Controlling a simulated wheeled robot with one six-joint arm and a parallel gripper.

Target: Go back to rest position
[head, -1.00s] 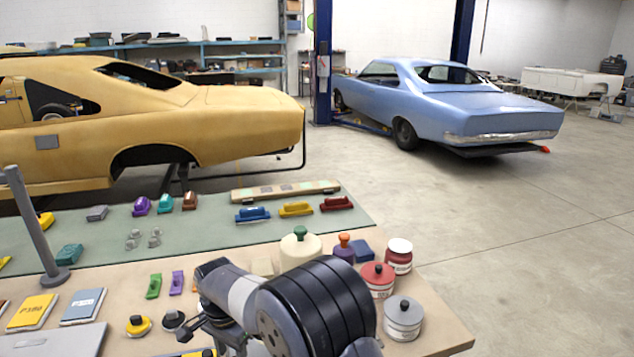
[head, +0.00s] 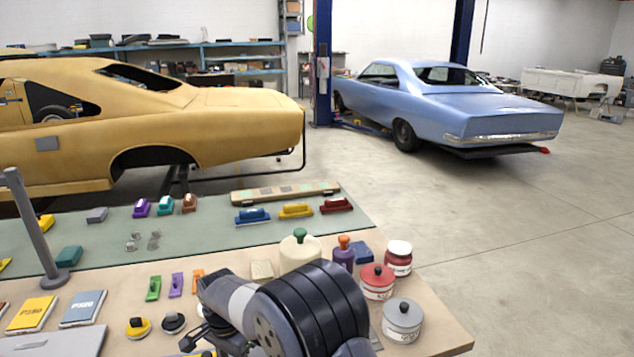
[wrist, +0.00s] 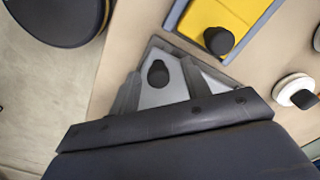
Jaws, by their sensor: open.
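My gripper (head: 200,337) is low over the front of the beige bench, partly hidden by my own arm in the head view. In the wrist view its two fingers (wrist: 158,88) stand apart, so it is open. A grey flat piece with a black knob (wrist: 158,74) shows between and beyond the fingers. I cannot tell whether the fingers touch it. Nothing is clearly held.
A yellow piece with a black knob (wrist: 240,18) lies near the fingers. Red (head: 377,283) and grey (head: 403,322) lidded tins and a cream container (head: 300,256) stand beside my arm. A grey post (head: 32,225) rises at the left. The floor at right is open.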

